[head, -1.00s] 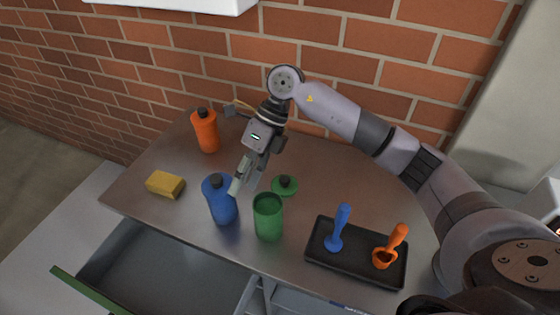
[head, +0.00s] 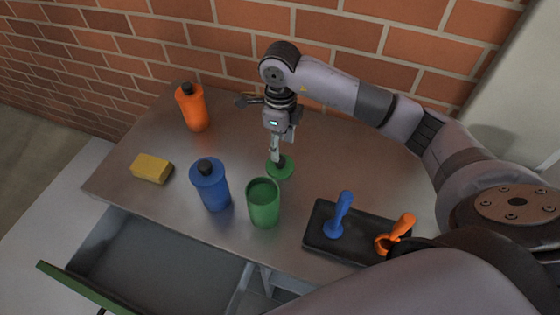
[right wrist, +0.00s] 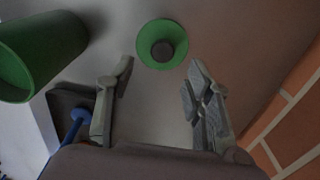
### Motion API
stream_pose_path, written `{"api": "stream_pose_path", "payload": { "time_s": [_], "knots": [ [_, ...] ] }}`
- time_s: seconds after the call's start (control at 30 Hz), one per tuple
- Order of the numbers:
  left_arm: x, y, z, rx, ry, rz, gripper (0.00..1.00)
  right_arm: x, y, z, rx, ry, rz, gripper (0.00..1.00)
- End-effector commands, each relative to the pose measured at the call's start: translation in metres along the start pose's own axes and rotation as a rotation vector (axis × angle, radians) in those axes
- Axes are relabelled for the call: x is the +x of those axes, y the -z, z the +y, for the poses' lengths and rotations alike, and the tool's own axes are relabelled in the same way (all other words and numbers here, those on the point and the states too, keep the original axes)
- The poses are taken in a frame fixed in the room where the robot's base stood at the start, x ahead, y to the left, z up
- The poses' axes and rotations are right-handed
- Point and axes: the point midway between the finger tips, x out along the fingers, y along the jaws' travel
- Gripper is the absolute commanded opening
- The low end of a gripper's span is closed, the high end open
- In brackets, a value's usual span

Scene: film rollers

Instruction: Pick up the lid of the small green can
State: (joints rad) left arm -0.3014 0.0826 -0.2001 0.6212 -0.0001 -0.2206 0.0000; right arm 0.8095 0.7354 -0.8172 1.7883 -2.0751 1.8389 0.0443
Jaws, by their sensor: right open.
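The small green can (head: 263,206) stands open on the metal tabletop; it also shows at the upper left of the right wrist view (right wrist: 40,45). Its green lid (head: 287,171) lies on the table just behind the can. In the right wrist view the lid (right wrist: 178,55) is a green disc with a dark knob in its middle, a little ahead of the fingertips. My right gripper (head: 277,158) points down over the lid in the head view. Its fingers are apart and empty in the right wrist view (right wrist: 160,80). My left gripper is not seen.
A blue bottle (head: 210,188) stands left of the can. An orange bottle (head: 193,110) and a yellow sponge (head: 152,168) are farther left. A black tray (head: 318,240) with a blue and an orange tool is at right. An open drawer (head: 150,262) lies below the front edge.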

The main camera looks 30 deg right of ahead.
Motion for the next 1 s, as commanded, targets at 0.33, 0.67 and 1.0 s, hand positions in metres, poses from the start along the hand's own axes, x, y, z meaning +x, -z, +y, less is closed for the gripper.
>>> {"api": "stream_pose_path", "payload": {
  "time_s": [0.33, 0.67, 1.0],
  "knots": [
    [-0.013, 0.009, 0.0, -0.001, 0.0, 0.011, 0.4, 0.031, 0.0, -0.001, 0.001, -0.004, 0.004, 0.47],
    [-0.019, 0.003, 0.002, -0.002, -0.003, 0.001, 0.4, 0.065, -0.001, -0.004, -0.001, -0.001, 0.0, 0.47],
    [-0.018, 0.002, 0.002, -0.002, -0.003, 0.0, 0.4, 0.065, -0.001, -0.004, -0.001, 0.0, 0.0, 0.36]
  ]
}}
